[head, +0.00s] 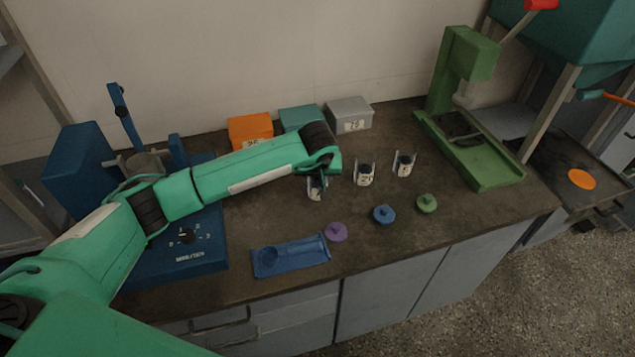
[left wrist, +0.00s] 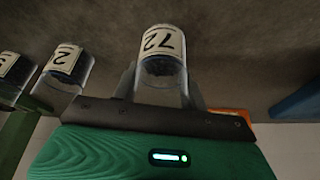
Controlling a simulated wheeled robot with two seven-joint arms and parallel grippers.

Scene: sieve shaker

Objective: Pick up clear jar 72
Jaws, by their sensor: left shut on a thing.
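Clear jar 72 (left wrist: 162,62) is a small clear jar with a white label reading 72 and dark contents. My left gripper (left wrist: 163,88) is shut on it, with one finger on each side. In the head view, jar 72 (head: 315,190) is at the left end of a row of jars, partly hidden by my left gripper (head: 317,180). I cannot tell whether its base touches the counter. My right gripper is not in view.
Two more labelled jars (head: 365,175) (head: 404,165) stand just right. Purple (head: 336,232), blue (head: 384,214) and green (head: 427,204) lids lie in front, near a blue tray (head: 290,258). Orange, teal and grey boxes (head: 349,114) stand behind; a green press (head: 470,150) is right.

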